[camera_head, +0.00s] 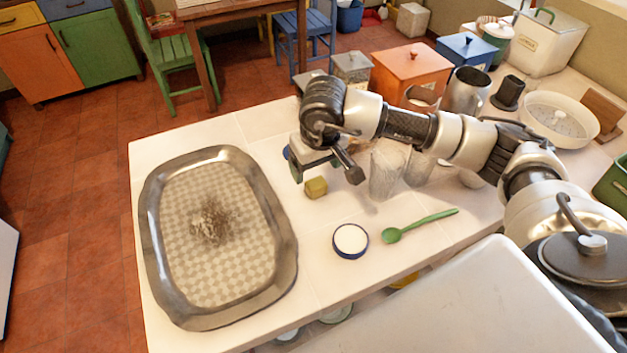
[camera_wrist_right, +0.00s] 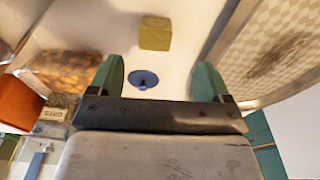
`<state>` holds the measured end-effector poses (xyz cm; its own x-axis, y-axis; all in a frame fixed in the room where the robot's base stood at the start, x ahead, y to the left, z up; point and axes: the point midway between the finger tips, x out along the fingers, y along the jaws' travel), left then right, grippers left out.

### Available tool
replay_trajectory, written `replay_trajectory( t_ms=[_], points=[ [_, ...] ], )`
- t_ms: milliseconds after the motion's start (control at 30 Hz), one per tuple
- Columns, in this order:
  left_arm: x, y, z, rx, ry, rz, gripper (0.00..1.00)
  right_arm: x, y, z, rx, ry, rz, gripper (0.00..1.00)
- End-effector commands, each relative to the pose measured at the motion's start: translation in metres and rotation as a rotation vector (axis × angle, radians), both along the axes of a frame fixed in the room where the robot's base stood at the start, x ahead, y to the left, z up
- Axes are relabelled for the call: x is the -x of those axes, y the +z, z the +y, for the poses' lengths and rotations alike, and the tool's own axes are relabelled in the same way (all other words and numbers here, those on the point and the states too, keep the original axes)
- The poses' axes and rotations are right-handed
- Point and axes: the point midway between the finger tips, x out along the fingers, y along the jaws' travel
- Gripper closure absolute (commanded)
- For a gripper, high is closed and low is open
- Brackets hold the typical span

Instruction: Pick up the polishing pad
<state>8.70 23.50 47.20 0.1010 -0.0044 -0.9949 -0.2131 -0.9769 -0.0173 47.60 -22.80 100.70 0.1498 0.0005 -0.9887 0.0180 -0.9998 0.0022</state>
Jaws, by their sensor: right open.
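The polishing pad appears to be the small yellow-green block (camera_head: 316,188) on the white counter, right of the large metal tray. It also shows in the right wrist view (camera_wrist_right: 155,33), near the top, beyond the fingertips. My right gripper (camera_head: 325,171) hangs above the counter just behind the block, apart from it. In the wrist view its green fingers (camera_wrist_right: 159,76) are spread wide with nothing held between them. My left gripper is not in view.
The metal tray (camera_head: 284,248) with a dark smudge fills the counter's left part. A small blue-rimmed bowl (camera_head: 350,240) and a green spoon (camera_head: 420,225) lie in front. Clear glasses (camera_head: 385,175) stand right of the gripper. A small blue item (camera_wrist_right: 143,79) lies behind the block.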

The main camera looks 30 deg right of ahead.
Motion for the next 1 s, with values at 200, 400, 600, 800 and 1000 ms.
replay_trajectory(
  t_ms=[200,400,600,800,1000],
  points=[
    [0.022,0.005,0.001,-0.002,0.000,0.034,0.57,-0.004,-0.023,0.000,-0.001,-0.001,0.001,0.21],
    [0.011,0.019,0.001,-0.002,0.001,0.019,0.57,-0.005,-0.043,-0.005,-0.001,-0.003,0.006,0.21],
    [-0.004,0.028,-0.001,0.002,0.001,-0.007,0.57,-0.009,-0.071,-0.007,-0.002,-0.001,0.002,0.21],
    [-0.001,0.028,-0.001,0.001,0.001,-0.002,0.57,-0.010,-0.077,-0.007,-0.002,0.000,0.000,0.21],
    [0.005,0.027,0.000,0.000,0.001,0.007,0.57,-0.010,-0.077,-0.007,-0.002,-0.001,0.000,0.37]
  ],
)
